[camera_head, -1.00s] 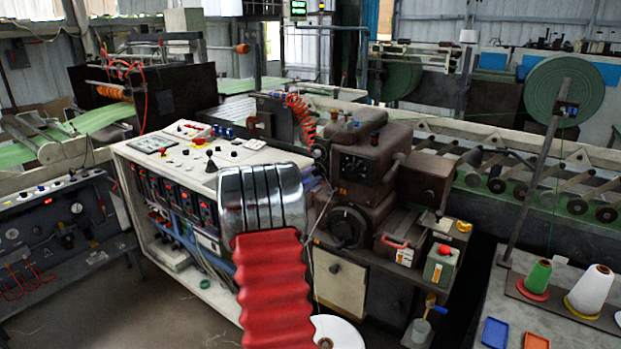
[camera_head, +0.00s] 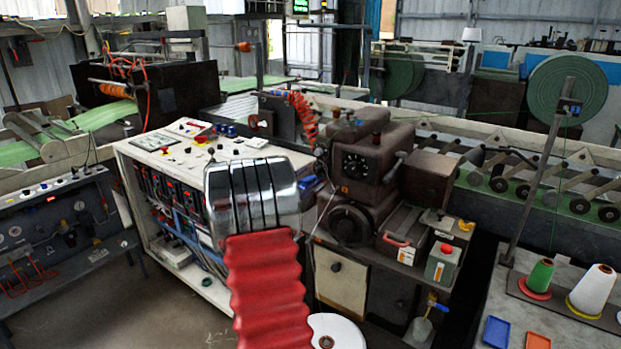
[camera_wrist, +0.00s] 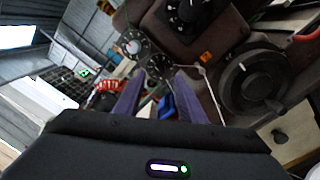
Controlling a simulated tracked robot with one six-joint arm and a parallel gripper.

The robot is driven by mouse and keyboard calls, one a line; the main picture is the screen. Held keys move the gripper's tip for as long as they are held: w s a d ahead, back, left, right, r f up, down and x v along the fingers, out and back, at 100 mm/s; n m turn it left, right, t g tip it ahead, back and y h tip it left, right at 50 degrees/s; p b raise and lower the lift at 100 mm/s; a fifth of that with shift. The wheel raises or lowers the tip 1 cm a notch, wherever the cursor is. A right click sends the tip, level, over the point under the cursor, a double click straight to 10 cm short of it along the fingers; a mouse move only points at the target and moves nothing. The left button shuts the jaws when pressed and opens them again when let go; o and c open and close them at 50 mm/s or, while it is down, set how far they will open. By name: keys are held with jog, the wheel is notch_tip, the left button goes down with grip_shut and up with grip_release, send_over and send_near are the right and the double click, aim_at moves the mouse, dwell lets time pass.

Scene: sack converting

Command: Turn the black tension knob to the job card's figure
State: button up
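In the head view a black knob with a white-marked dial (camera_head: 355,165) is on the brown machine housing; it also shows at the top of the wrist view (camera_wrist: 188,10). A larger black round wheel (camera_head: 350,226) is below it and appears at the right of the wrist view (camera_wrist: 250,80). Two smaller black dials (camera_wrist: 134,45) show near my fingertips in the wrist view. I cannot tell which is the tension knob. My gripper (camera_wrist: 158,73) has its two purple fingers apart, with nothing visibly held; my arm hides it in the head view. No job card figure is readable.
A white control panel (camera_head: 180,146) with buttons stands left of the brown machine. A red coiled hose (camera_head: 303,112) rises behind it. Small boxes (camera_head: 442,262) sit on the ledge at right. A side table with thread cones (camera_head: 595,290) is at far right.

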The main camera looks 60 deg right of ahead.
jog(key=w+a, duration=0.1)
jog(key=a, duration=0.8)
jog(key=shift+w+f, duration=0.15)
jog(key=shift+f, duration=0.05)
jog(key=s+a+f+m+g+y, duration=0.2)
jog(key=s+a+f+y, duration=0.15)
jog(key=s+f, duration=0.3)
jog(key=s+a+f+m+y, duration=0.1)
jog(key=a+f+y, duration=0.1)
jog(key=a, duration=0.3)
jog(key=s+a+f+m+y, duration=0.2)
jog(key=a+y, duration=0.1)
jog(key=a, duration=0.2)
jog(key=w+a+r+m+t+y, duration=0.1)
jog(key=w+a+t+y, duration=0.15)
jog(key=a, duration=1.05)
jog(key=w+a+r+m+t+y, duration=0.1)
jog(key=a+t+y, duration=0.25)
jog(key=a, duration=1.05)
jog(key=a+r+n+t+y, duration=0.1)
jog(key=a+r+t+y, duration=0.1)
jog(key=a, duration=0.6)
jog(key=s+a+r+t+y, duration=0.1)
jog(key=a+r+t, duration=0.1)
jog(key=a+r, duration=0.3)
jog(key=a, duration=0.3)
jog(key=shift+s+n+y, duration=0.3)
jog(key=shift+n+y, duration=0.05)
jog(key=shift+n, duration=0.05)
